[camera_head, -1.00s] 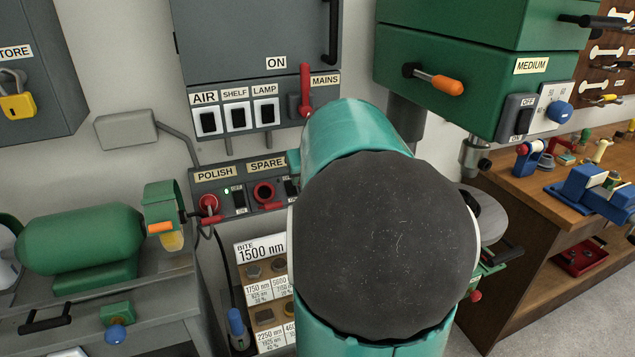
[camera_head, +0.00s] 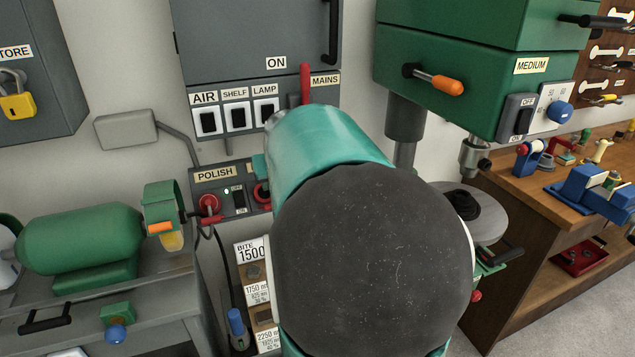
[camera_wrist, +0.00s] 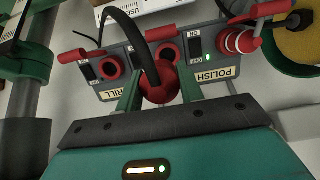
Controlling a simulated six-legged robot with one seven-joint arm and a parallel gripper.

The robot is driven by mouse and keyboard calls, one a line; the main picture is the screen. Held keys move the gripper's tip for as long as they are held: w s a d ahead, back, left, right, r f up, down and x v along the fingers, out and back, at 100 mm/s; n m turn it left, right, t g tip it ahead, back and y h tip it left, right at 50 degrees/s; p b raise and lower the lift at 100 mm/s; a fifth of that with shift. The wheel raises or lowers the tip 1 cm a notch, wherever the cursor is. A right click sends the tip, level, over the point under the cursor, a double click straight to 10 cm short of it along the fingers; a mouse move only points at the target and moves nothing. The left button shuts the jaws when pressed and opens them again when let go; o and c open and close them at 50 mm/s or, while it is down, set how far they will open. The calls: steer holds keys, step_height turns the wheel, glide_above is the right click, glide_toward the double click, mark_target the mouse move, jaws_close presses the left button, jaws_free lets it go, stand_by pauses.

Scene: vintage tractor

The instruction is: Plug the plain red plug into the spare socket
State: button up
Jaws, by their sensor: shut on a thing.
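My gripper (camera_wrist: 159,90) is shut on a red plug (camera_wrist: 158,86) with a thick black cable arching from it. The plug shows no stripes in this view. The spare socket (camera_wrist: 166,52), a red ring with a red flap, lies just beyond the plug, which partly covers it. I cannot tell whether the two touch. In the head view the left edge of the spare socket (camera_head: 262,193) shows beside my teal arm, which hides the gripper, the held plug and the rest of the socket.
A red-and-white plug (camera_wrist: 240,40) sits in the POLISH socket, beside a lit green light. The DRILL socket (camera_wrist: 110,68) looks empty. A green polisher (camera_head: 85,240) stands at the left, a drill press (camera_head: 480,85) at the right. Mains switches (camera_head: 237,115) are above.

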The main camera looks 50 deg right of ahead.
steer(key=shift+w+a, duration=0.25)
steer(key=shift+a, duration=0.15)
steer(key=shift+w, duration=0.15)
steer(key=shift+g+y, duration=0.4)
steer(key=shift+g, duration=0.2)
steer(key=shift+w+d+f, duration=0.55)
steer(key=shift+w+f, duration=0.25)
steer(key=shift+w, duration=0.05)
steer(key=shift+w+d+f, duration=0.5)
steer(key=shift+w+f, duration=0.35)
steer(key=shift+w+d+f, duration=0.55)
steer(key=shift+w+f, duration=0.25)
steer(key=shift+w, duration=0.05)
steer(key=shift+w+d+f, duration=0.35)
steer(key=shift+w+f, duration=0.25)
steer(key=shift+f, duration=0.1)
steer(key=shift+w+d+f, duration=0.35)
steer(key=shift+w+f, duration=0.25)
steer(key=shift+f, duration=0.05)
steer(key=o, duration=1.2)
steer(key=shift+f, duration=0.1)
steer(key=shift+c, duration=0.2)
steer(key=v, duration=1.4)
